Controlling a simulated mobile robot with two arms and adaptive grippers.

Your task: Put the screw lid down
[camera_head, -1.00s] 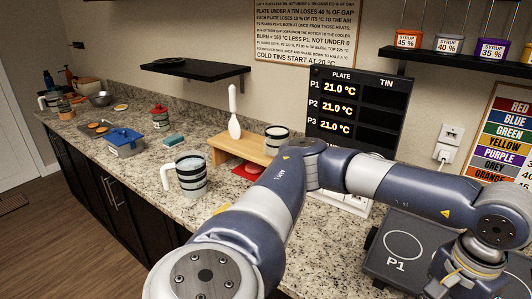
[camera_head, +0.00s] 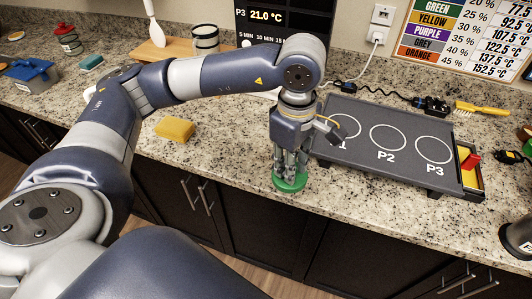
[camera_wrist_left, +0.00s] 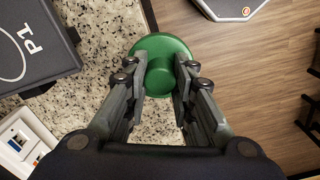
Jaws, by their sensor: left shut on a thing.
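The green screw lid (camera_head: 290,181) is round and lies level at the front edge of the granite counter, left of the hot plate unit. My left gripper (camera_head: 290,168) points down from above, its fingers shut on the lid. In the left wrist view the lid (camera_wrist_left: 163,50) sits between the fingertips (camera_wrist_left: 160,75), and part of it overhangs the counter edge with the floor showing beyond. I cannot tell whether the lid touches the counter. My right gripper is not in view.
The dark plate unit (camera_head: 388,152) with marked circles stands just right of the lid. A yellow sponge (camera_head: 174,129) lies to the left. A cable (camera_head: 375,92) and a yellow brush (camera_head: 482,109) lie behind. Bare counter (camera_head: 225,150) is free between sponge and gripper.

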